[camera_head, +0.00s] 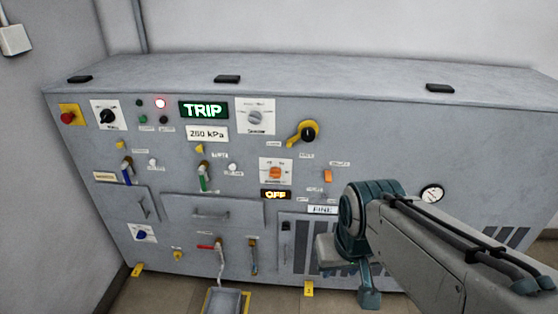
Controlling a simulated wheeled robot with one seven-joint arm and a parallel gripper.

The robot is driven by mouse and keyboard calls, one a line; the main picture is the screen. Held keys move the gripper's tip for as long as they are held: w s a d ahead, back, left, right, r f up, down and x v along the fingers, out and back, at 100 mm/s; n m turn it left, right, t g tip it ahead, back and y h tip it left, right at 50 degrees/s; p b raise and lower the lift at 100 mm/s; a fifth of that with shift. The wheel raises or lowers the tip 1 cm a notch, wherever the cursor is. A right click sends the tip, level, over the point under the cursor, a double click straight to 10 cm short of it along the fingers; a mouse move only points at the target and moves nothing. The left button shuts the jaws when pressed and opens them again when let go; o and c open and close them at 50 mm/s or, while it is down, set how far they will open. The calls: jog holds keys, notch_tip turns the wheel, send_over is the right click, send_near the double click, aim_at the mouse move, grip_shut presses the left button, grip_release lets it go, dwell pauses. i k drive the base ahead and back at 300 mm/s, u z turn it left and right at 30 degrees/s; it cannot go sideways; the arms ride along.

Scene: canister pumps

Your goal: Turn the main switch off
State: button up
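A grey cabinet (380,130) carries many controls. A black rotary knob on a white plate (107,116) sits at its upper left; its label is too small to read for sure. A larger black rotary switch with a yellow handle (308,132) sits right of centre. I cannot tell from the labels which one is the main switch. My gripper (360,285) hangs in front of the lower right of the cabinet, below and right of both switches and apart from them. Its fingers are partly hidden by my wrist, so its opening is unclear.
A red button on yellow (69,117) is at far left. Lever valves, a gauge (431,193) and a floor tray (226,301) are around.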

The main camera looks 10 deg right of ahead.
aim_at(107, 116)
jog(key=z, duration=0.1)
jog(key=k, duration=0.45)
jog(key=u, duration=1.15)
jog(key=i, duration=1.55)
jog(key=z, duration=0.3)
